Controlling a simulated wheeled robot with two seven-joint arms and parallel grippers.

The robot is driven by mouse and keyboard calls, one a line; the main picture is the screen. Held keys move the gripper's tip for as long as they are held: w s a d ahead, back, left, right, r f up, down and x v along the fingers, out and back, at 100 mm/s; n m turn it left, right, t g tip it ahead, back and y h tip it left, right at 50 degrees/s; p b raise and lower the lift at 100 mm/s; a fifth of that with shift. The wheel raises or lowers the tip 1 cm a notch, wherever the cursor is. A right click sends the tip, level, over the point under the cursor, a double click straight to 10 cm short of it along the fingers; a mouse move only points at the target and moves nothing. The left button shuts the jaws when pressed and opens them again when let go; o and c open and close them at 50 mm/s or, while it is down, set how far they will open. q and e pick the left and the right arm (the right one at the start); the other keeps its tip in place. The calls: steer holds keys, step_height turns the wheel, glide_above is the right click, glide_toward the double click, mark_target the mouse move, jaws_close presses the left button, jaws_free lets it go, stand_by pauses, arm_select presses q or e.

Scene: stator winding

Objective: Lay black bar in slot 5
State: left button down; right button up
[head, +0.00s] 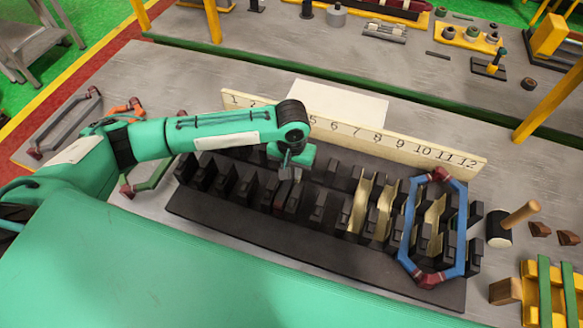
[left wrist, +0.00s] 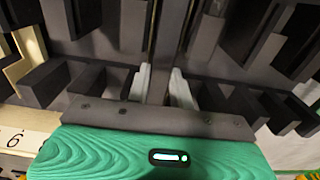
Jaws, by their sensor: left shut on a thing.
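My left gripper (head: 287,178) points down over the left-middle of the dark slotted stator block (head: 260,238), just in front of the numbered board (head: 345,128). In the left wrist view its two pale fingers (left wrist: 162,88) are shut on a dark, narrow bar (left wrist: 166,45), which runs lengthwise between rows of black teeth. The "5" shows on the board right of my arm in the head view; the "6" shows at the left in the wrist view. The arm hides the "3" and "4". How deep the bar sits in a slot I cannot tell. My right gripper is out of view.
A blue coil with red ends (head: 408,225) stands over the block's right end, near gold slot liners (head: 385,208). A mallet (head: 512,222) and yellow fixture (head: 560,290) lie at the right. Green (head: 155,178) and grey (head: 65,118) coils lie at the left.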

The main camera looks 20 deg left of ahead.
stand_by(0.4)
arm_select(q)
steer(key=shift+f+p, duration=0.35)
steer(key=shift+f, duration=0.1)
stand_by(0.3)
steer(key=c, duration=1.2)
jaws_free()
steer(key=shift+o, duration=0.2)
steer(key=shift+r, duration=0.15)
steer(key=shift+r+p, duration=0.6)
steer(key=shift+p, duration=0.55)
